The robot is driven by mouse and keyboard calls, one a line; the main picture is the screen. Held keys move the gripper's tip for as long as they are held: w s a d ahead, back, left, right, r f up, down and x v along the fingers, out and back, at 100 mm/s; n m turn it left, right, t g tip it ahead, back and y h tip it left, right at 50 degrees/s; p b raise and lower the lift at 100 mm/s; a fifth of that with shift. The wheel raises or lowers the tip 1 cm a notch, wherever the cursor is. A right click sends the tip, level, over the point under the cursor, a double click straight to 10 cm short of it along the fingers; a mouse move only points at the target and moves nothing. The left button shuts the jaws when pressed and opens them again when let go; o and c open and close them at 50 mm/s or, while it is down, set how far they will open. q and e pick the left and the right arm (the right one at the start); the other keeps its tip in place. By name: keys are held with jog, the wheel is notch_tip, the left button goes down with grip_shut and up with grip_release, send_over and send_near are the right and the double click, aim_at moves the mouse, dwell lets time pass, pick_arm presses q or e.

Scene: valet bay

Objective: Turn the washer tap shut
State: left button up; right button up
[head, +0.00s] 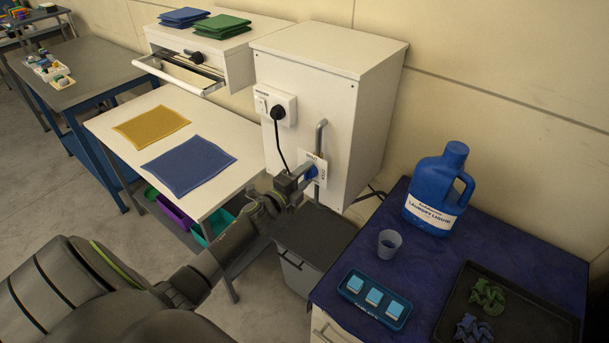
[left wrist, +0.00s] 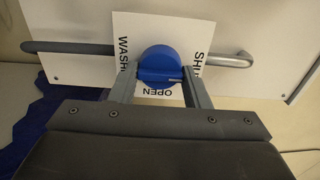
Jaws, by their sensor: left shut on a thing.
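The washer tap (head: 310,172) is a blue round knob on a grey pipe (head: 321,134) at the front of the white cabinet. In the left wrist view the knob (left wrist: 160,62) has a raised bar lying crosswise between my fingers, roughly in line with the pipe, with a small pale mark at its right end. A white label (left wrist: 199,35) behind it reads OPEN below the knob; its other words are partly hidden. My left gripper (left wrist: 159,88) is shut on the knob, one finger at each side. My right gripper is not in view.
The white cabinet (head: 310,75) carries a black plug with a hanging cord (head: 277,135). A dark-lidded bin (head: 310,235) stands below the tap. On the right, a blue-topped counter (head: 345,245) holds a laundry liquid jug (head: 437,185), a cup (head: 390,243) and trays. A drawer (head: 185,76) stands open at the left.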

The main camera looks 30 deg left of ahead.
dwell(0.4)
pick_arm(q)
jog(key=o, duration=1)
jog(key=shift+c, duration=0.2)
jog(key=s+a+b, duration=0.1)
jog(key=s+b, duration=1.1)
jog(key=s, duration=0.5)
jog(key=shift+s+a, duration=0.2)
